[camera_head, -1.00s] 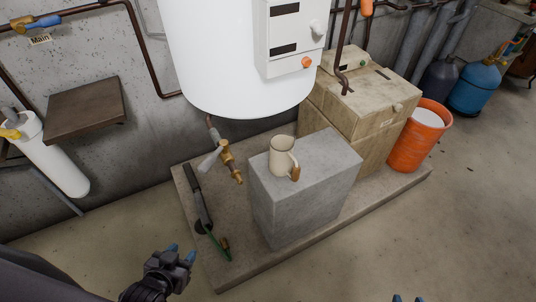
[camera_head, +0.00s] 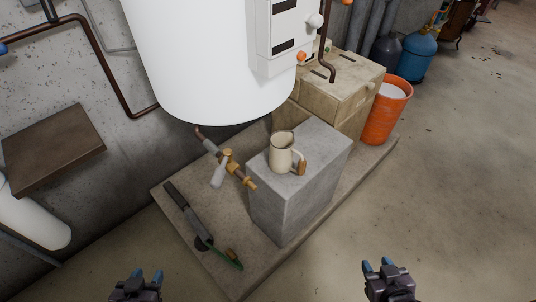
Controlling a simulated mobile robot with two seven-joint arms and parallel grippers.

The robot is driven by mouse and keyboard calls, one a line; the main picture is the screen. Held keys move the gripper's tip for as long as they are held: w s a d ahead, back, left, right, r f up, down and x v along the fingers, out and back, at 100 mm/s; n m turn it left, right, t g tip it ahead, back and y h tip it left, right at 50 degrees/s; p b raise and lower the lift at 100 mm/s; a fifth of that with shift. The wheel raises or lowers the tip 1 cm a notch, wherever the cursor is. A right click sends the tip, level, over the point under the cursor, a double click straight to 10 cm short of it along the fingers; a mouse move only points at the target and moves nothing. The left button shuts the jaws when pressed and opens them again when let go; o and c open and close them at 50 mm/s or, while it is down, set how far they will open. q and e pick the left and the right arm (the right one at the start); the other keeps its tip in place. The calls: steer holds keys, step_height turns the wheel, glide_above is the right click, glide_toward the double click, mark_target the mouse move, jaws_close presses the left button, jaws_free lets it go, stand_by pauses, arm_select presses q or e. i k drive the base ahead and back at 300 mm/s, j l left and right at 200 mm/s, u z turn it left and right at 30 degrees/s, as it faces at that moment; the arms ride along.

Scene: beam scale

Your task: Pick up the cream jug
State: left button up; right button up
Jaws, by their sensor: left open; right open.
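The cream jug (camera_head: 281,154) stands upright on top of a grey concrete block (camera_head: 282,211). Its handle, with a tan-brown lower part, faces right. My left gripper (camera_head: 147,275) is at the bottom left of the head view, open and empty, well apart from the jug. My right gripper (camera_head: 381,265) is at the bottom right, open and empty, also apart from the jug. Nothing hides the jug.
A large white tank (camera_head: 205,60) hangs close behind the jug. A brass valve (camera_head: 238,175) sticks out left of the block. A wooden box (camera_head: 345,95) and an orange bucket (camera_head: 386,108) stand to the right. The floor at right is clear.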

mark_target(281, 149)
steer(key=j, duration=1.7)
